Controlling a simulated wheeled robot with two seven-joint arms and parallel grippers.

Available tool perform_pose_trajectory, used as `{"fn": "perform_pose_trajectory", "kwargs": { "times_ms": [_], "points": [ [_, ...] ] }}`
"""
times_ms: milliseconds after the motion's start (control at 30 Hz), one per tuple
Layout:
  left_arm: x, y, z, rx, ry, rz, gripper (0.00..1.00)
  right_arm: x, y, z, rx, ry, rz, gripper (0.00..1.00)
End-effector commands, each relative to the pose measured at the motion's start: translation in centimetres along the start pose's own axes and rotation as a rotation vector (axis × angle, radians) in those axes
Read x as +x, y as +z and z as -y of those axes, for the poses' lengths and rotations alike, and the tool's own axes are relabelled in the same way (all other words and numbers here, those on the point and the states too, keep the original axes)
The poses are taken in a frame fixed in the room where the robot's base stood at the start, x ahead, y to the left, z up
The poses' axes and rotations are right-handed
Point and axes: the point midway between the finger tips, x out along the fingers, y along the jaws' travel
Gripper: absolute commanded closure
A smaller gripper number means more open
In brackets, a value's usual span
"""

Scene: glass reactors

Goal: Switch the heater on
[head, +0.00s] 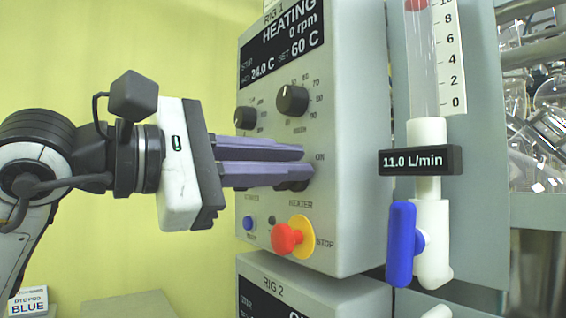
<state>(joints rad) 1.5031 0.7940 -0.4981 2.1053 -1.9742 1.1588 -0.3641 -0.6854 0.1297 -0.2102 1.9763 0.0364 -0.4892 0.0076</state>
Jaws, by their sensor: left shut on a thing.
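The grey RIG 1 control box (345,190) stands in the middle of the head view. Its display (283,45) reads HEATING, 0 rpm, 24.0 C and SET 60 C. My left gripper (300,166) reaches in from the left, and its purple fingers are shut on the dark heater switch (297,184) above the HEATER label. The fingers hide most of the switch and part of the panel to its left. An ON mark shows just above the fingertips. My right gripper is not in view.
Two black knobs (292,101) sit above the fingers. Below are a blue button (249,223) and a red stop button (287,239) on yellow. A flowmeter with a blue valve handle (401,244) reads 11.0 L/min at right. Glassware (540,120) fills shelves beyond. RIG 2 (300,292) is beneath.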

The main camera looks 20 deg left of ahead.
Motion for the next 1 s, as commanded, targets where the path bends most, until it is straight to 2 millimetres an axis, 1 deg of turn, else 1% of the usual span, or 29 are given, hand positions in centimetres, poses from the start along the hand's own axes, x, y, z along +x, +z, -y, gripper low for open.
{"fn": "perform_pose_trajectory", "kwargs": {
  "times_ms": [33,333,767,800,867,900,1000],
  "points": [
    [0.23,-0.85,0.63,0.013,-0.015,-0.022,1.0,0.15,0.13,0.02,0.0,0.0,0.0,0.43],
    [0.24,-0.86,0.67,0.086,-0.015,-0.023,1.0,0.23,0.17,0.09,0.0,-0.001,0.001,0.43],
    [0.24,-0.91,0.59,0.094,-0.012,-0.025,1.0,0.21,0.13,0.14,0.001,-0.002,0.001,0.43],
    [0.24,-0.92,0.58,0.094,-0.012,-0.025,0.8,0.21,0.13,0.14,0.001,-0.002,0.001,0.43],
    [0.24,-0.9,0.56,0.094,-0.011,-0.024,0.7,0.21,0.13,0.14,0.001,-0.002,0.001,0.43],
    [0.23,-0.87,0.54,0.094,-0.011,-0.024,0.68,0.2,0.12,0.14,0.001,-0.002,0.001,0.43],
    [0.19,-0.73,0.49,0.094,-0.009,-0.02,0.68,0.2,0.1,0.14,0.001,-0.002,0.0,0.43]
  ]
}}
